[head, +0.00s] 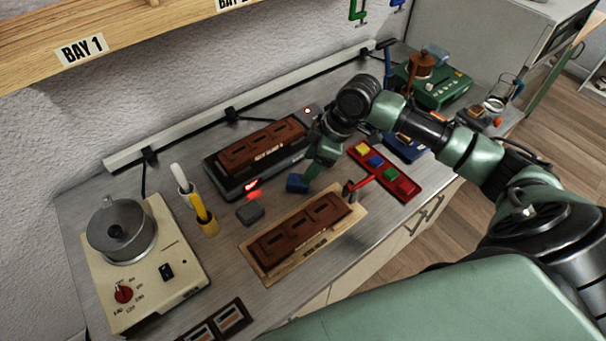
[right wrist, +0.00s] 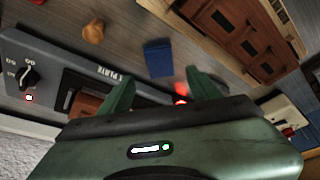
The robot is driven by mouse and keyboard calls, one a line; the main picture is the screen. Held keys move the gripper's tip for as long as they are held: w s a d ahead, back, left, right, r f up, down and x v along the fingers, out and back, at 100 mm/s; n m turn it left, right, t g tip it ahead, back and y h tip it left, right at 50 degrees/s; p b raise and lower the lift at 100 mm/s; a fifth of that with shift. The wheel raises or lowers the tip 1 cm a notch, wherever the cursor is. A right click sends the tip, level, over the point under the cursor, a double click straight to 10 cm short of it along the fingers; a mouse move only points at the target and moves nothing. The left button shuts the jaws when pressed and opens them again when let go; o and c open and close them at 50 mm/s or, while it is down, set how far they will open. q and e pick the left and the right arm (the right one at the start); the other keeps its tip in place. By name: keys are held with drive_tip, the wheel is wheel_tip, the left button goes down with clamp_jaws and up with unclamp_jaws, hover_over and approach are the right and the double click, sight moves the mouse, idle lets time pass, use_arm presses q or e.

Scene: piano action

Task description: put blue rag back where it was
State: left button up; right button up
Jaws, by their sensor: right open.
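A small dark blue folded piece, which looks like the blue rag (head: 297,183), lies on the grey bench between the two brown panelled blocks. The blue rag also shows in the right wrist view (right wrist: 158,57). My right gripper (head: 314,168) is above the bench, close beside the rag. In the right wrist view its two green fingers (right wrist: 159,80) are spread with nothing between them, and the rag lies just beyond the tips. Whether a fingertip touches it I cannot tell. My left gripper is not in view.
A brown block on a dark heated base (head: 227,182) stands behind, its red light lit. Another brown block lies on a wooden board (head: 249,246) in front. A red tray (head: 404,190) with coloured pieces is to the right, a grey block (head: 250,213) to the left.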

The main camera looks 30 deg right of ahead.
drive_tip(key=v, duration=0.6)
drive_tip(key=shift+b, duration=0.3)
drive_tip(key=shift+f, duration=0.1)
idle(0.8)
